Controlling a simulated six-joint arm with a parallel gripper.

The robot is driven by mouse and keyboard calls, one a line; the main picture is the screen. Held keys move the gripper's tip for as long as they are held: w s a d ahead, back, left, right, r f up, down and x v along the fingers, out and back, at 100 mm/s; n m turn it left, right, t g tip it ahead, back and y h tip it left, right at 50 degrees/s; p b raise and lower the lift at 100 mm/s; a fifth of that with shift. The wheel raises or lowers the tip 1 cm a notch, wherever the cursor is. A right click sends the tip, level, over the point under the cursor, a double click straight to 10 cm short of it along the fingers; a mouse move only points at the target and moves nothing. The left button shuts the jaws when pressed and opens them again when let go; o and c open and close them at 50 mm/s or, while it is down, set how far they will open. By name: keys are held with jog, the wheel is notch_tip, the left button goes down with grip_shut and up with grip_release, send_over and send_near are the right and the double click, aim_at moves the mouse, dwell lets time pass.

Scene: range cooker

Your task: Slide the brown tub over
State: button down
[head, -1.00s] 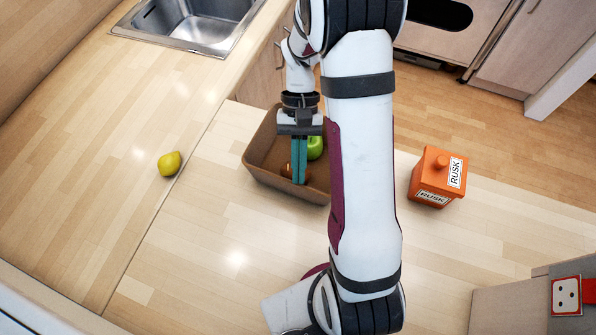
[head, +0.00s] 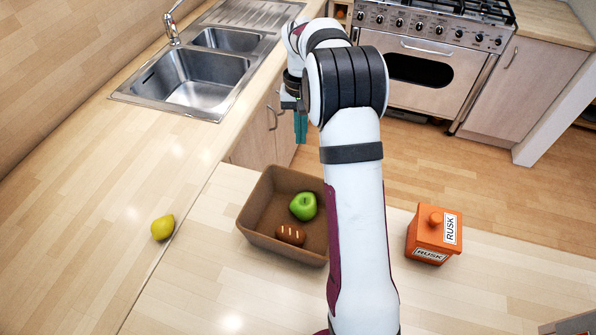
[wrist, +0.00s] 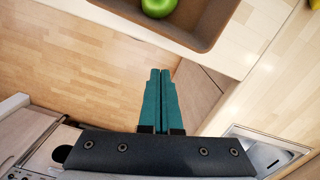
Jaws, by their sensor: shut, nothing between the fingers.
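The brown tub (head: 262,200) stands on the wooden counter left of my arm in the head view. It holds a green apple (head: 303,206) and a small brown bread loaf (head: 290,235). My arm hides part of its right side. In the wrist view the tub (wrist: 205,40) is cut off at the top edge, with the green apple (wrist: 158,7) inside. My gripper (head: 300,138) is beyond the tub's far edge, apart from it. In the wrist view its teal fingers (wrist: 160,75) are shut together with nothing between them.
A yellow lemon (head: 162,227) lies on the counter to the left. An orange RUSK box (head: 434,236) stands to the right of my arm. A steel sink (head: 190,80) is at the back left and a range cooker (head: 430,60) at the back. Wooden floor lies beyond the counter edge.

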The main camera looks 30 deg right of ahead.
aim_at(300, 173)
jog(key=shift+t, duration=0.4)
jog(key=f, duration=0.3)
jog(key=s+f, duration=0.1)
jog(key=f, duration=0.2)
jog(key=a+f, duration=0.1)
jog(key=f, duration=0.2)
jog(key=shift+s+f, duration=0.1)
jog(key=shift+s, duration=0.3)
jog(key=shift+s+a, duration=0.2)
jog(key=shift+s, duration=0.2)
jog(key=shift+s, duration=0.1)
jog(key=shift+s+a, duration=0.45)
jog(key=shift+s, duration=0.25)
